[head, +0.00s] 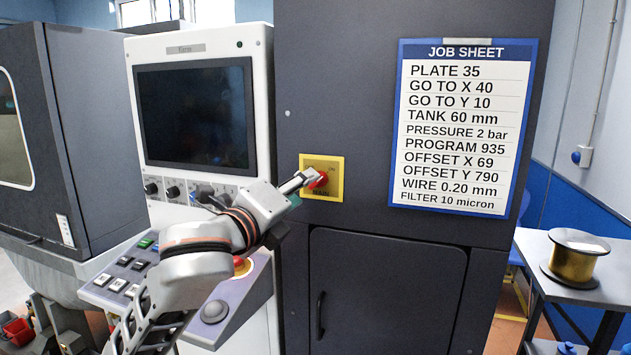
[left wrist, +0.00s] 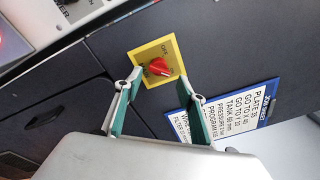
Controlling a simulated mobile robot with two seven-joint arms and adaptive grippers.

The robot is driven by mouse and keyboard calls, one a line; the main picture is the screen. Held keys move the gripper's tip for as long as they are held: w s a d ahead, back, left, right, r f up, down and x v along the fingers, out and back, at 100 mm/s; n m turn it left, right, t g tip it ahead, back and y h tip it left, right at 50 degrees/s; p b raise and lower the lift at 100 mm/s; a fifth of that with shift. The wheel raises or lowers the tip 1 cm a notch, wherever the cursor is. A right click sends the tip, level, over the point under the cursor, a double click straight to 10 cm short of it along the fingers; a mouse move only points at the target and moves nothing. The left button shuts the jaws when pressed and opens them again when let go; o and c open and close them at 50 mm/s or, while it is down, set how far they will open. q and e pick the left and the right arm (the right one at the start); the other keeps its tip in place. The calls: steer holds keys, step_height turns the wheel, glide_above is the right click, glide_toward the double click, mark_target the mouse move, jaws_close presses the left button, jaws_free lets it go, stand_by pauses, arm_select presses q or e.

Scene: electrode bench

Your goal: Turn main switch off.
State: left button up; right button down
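The main switch is a red rotary knob (head: 321,180) on a yellow plate (head: 335,192) on the dark cabinet front. In the left wrist view the red knob (left wrist: 159,67) and the yellow plate (left wrist: 148,53) lie just beyond my fingertips. The plate's small lettering is too small to read surely, and the knob's setting is not clear. My left gripper (head: 305,182) reaches the switch from the left. Its two fingers with green pads are apart in the left wrist view (left wrist: 160,78), with the knob between their tips. I cannot tell whether they touch it. My right gripper is not in view.
A job sheet (head: 455,130) hangs right of the switch. Left are a console with a dark screen (head: 197,115) and a slanted button panel (head: 226,290) under my left arm. A spool (head: 575,255) stands on a side table at right. The cabinet door (head: 388,290) is shut.

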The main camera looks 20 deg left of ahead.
arm_select(q)
steer(key=w+d, duration=0.1)
steer(key=w, duration=0.5)
steer(key=shift+f, duration=0.15)
steer(key=shift+c, duration=0.5)
steer(key=c, duration=0.8)
